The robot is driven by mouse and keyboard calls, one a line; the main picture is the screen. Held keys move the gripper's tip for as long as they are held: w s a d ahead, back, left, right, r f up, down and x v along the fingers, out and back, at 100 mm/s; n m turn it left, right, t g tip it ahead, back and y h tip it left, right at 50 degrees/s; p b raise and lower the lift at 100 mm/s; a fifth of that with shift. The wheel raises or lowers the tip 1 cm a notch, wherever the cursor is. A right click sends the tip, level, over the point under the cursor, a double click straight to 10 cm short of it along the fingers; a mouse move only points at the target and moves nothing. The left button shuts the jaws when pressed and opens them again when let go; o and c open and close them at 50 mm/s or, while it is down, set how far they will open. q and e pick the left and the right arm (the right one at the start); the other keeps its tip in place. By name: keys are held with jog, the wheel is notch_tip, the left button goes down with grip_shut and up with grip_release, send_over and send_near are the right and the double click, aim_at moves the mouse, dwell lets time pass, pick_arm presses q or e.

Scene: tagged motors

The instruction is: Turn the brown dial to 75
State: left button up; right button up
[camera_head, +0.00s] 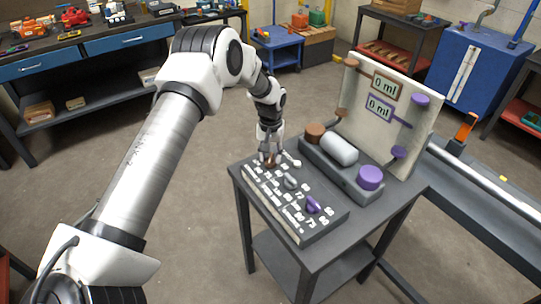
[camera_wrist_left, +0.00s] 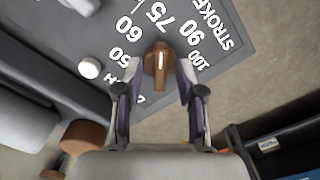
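The brown dial (camera_wrist_left: 158,75) sits on the dark dial panel (camera_wrist_left: 235,35). Its white line points up in the left wrist view, close to the 75 mark; I cannot tell if it is exactly on it. My left gripper (camera_wrist_left: 159,72) is open around the dial, one finger on each side, with small gaps visible. In the head view my left gripper (camera_head: 269,157) is low over the far left end of the panel (camera_head: 326,227) and mostly hides the brown dial. My right gripper is not in view.
A grey dial (camera_head: 290,182) and a purple dial (camera_head: 313,205) share the panel. Behind it stand a grey cylinder (camera_head: 339,149) with brown (camera_head: 315,131) and purple (camera_head: 370,178) ends, and an upright board (camera_head: 415,135) with two displays reading 0 ml. A white knob (camera_wrist_left: 89,67) is close by.

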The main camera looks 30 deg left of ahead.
aim_at(271, 157)
pick_arm(q)
notch_tip(271, 157, up, 12)
jog(key=shift+f, duration=0.15)
dwell(0.5)
